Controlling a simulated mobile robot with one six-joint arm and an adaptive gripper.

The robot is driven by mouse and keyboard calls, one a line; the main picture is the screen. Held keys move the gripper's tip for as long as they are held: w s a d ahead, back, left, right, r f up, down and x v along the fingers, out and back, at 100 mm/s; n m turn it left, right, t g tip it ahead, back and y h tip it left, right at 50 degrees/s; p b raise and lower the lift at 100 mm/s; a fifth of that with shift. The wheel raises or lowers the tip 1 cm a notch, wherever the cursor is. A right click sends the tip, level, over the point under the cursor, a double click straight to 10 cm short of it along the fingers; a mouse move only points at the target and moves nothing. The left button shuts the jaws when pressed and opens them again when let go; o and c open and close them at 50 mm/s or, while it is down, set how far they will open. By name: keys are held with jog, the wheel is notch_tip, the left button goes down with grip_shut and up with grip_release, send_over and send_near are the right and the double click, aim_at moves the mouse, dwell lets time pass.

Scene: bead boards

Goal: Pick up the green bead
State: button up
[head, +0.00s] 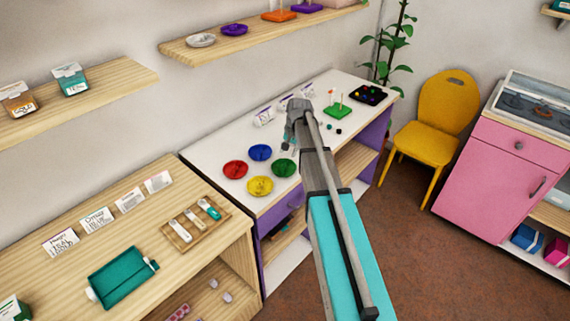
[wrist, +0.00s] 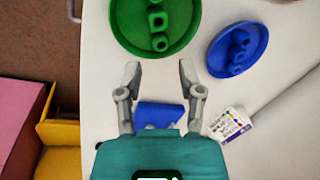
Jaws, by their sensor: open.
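The green dish (wrist: 124,32) is at the top of the wrist view, with several green beads (wrist: 158,20) of different shapes in a row inside it. In the head view the green dish (head: 285,168) lies on the white table below my gripper (head: 294,136). In the wrist view my gripper (wrist: 160,70) is open, its fingers apart and short of the dish, with no bead between the tips. A blue patch shows lower between the fingers; I cannot tell what it is. In the head view, small dark green pieces (head: 337,131) lie near the green peg board (head: 337,111).
A blue dish (wrist: 238,50) with blue beads is right of the green dish. Red (head: 235,169), yellow (head: 260,186) and blue (head: 260,152) dishes stand close together. A card (wrist: 230,123) lies to the right. A black tray (head: 369,95) is at the table's far end.

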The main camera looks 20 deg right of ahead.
aim_at(286, 160)
jog(key=shift+f, duration=0.1)
jog(key=f+b, duration=0.5)
jog(key=shift+w+a, duration=0.3)
jog(key=shift+a, duration=0.05)
dwell(0.6)
jog(key=c, duration=0.5)
